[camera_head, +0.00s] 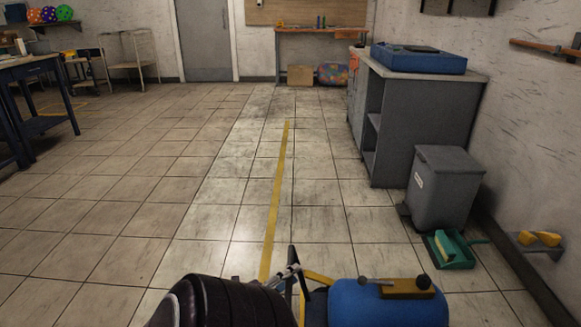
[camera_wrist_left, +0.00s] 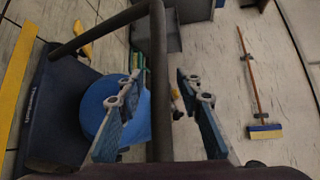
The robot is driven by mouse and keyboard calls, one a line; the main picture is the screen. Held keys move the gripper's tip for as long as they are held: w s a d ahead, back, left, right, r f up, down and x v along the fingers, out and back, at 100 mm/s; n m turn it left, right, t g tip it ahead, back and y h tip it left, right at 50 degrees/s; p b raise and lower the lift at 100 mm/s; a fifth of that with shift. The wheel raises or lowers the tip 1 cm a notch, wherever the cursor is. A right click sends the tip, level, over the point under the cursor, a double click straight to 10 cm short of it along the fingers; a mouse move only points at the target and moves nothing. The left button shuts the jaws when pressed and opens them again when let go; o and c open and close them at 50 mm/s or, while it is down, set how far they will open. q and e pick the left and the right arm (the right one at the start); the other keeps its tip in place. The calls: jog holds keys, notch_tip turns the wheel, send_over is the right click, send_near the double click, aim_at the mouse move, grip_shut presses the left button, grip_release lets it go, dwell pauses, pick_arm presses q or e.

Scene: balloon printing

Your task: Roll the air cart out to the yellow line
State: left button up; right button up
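The air cart stands at the bottom of the head view, its blue tank (camera_head: 385,303) in front of me; most of the cart is cut off. In the left wrist view its tank (camera_wrist_left: 98,108), dark base (camera_wrist_left: 50,120) and dark handle bar (camera_wrist_left: 160,60) show. My left gripper (camera_head: 292,272) is at the handle. In the wrist view its two fingers (camera_wrist_left: 157,88) stand on either side of the bar, with visible gaps. The yellow line (camera_head: 277,190) runs along the floor away from me; a yellow strip (camera_wrist_left: 14,85) shows beside the base. My right gripper is out of view.
At the right stand a grey cabinet (camera_head: 400,130), a grey bin (camera_head: 443,187) and a green dustpan (camera_head: 450,250) by the wall. A dark table (camera_head: 35,68) is at the left. The tiled floor ahead is clear. A broom (camera_wrist_left: 254,90) shows in the wrist view.

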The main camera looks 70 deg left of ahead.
pick_arm(q)
jog(key=v, duration=1.2)
jog(key=shift+f, duration=0.1)
